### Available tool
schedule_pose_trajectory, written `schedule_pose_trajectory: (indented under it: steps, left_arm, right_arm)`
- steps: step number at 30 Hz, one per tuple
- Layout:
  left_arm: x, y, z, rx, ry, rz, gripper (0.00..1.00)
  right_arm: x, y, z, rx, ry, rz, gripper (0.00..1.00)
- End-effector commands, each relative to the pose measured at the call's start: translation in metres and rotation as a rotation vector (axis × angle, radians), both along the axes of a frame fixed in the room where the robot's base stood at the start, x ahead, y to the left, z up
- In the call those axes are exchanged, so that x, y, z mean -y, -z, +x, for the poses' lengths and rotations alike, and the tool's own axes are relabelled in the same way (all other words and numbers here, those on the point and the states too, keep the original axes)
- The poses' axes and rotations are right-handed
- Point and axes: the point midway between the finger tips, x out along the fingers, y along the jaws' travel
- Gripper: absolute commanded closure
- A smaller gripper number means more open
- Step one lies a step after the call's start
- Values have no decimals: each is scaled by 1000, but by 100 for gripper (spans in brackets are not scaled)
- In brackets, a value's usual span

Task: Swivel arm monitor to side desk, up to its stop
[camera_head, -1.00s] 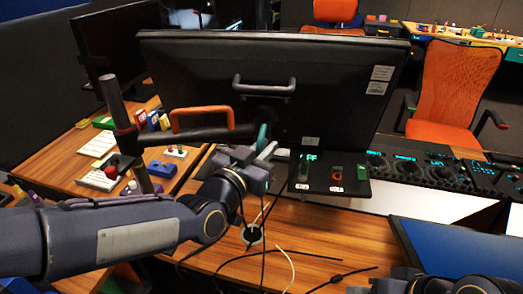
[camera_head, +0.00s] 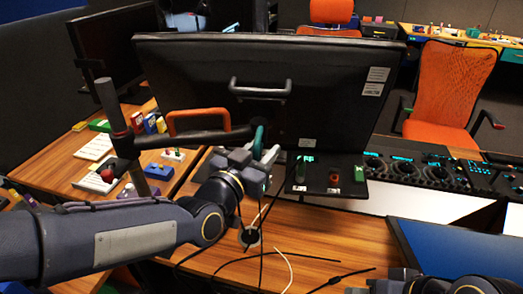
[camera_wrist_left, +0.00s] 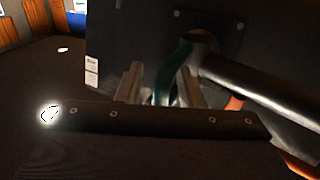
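The arm monitor (camera_head: 330,75) shows its black back, with a grey handle (camera_head: 260,88). A dark swivel arm (camera_head: 185,136) runs from a post (camera_head: 113,105) at the left to behind the monitor. An orange handle (camera_head: 198,112) stands on this arm. A teal handle (camera_head: 257,142) is near the monitor end of the arm. My left gripper (camera_head: 268,157) is just below and beside it. In the left wrist view, the teal handle (camera_wrist_left: 172,72) stands between the open fingers, with a gap at the left finger. Part of my right arm shows at the bottom right; its fingertips are not clear.
The side desk (camera_head: 60,165) at the left holds a second monitor (camera_head: 118,50) and several small colored items. A shelf with small switches (camera_head: 333,178) is under the arm monitor. A control panel (camera_head: 420,170) is at the right. Loose cables (camera_head: 285,262) lie on the front desk.

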Motion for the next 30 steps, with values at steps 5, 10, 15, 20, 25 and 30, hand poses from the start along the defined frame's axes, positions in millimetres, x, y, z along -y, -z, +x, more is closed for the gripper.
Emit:
schedule_pose_trajectory:
  steps: [5, 10, 15, 20, 25, 30]
  left_arm:
    - [-2, 0, -2, 0, -2, -1, 66]
    - [-15, 1, -21, 1, -2, -3, 66]
    - [-31, 0, -46, 3, 0, -3, 66]
    - [-40, 0, -61, 1, 0, -2, 66]
    - [-43, 0, -66, 0, 0, 0, 66]
    - [-43, 0, -65, 0, 0, 0, 66]
  right_arm:
    - [0, 1, 0, 0, 0, 0, 59]
    - [0, 6, 0, 0, 0, 0, 59]
    - [0, 9, 0, 0, 0, 0, 59]
    - [0, 9, 0, 0, 0, 0, 59]
    - [0, 10, 0, 0, 0, 0, 59]
    - [0, 10, 0, 0, 0, 0, 59]
